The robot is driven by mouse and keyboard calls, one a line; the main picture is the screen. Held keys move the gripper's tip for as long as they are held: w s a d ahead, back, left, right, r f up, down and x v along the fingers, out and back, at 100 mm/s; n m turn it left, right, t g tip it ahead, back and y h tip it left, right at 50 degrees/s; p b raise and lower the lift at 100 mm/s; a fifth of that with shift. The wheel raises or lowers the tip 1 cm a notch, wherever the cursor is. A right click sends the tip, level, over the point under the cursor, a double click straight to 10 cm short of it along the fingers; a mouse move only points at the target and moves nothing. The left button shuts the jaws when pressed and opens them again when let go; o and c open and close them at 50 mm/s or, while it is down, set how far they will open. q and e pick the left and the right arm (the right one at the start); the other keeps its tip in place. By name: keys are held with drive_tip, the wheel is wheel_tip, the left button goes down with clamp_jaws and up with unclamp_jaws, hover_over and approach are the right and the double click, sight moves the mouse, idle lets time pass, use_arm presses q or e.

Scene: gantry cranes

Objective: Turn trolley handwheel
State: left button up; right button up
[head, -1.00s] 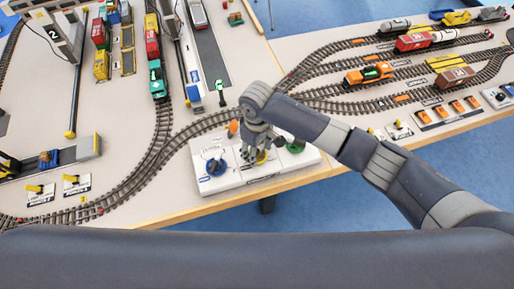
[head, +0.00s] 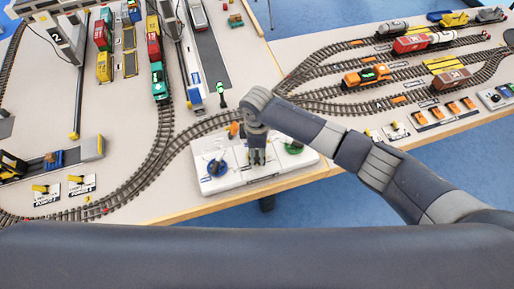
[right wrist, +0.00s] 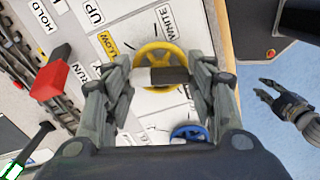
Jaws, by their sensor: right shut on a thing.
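A yellow handwheel (right wrist: 143,54) sits on the white control panel (head: 228,184). My right gripper (right wrist: 163,77) is shut on it, with one finger on each side in the right wrist view. A dark and light grey bar crosses the wheel between the fingers. In the head view my right gripper (head: 257,158) points down at the panel's middle and hides most of this wheel. A blue handwheel (head: 217,168) is to its left and a green one (head: 294,147) to its right. My left gripper (right wrist: 272,93) shows open and empty over the floor in the right wrist view.
A red-topped lever (right wrist: 50,80) stands on the panel near the right gripper. Track (head: 205,127) curves behind the panel. A teal train car (head: 158,80) and an orange locomotive (head: 367,75) stand on tracks. The table's front edge is close to the panel.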

sight(257, 152)
drive_tip(key=n, duration=0.3)
drive_tip(key=shift+n, duration=0.4)
idle(0.4)
drive_tip(key=o, duration=1)
drive_tip(key=shift+o, duration=0.2)
wheel_tip(257, 152, up, 12)
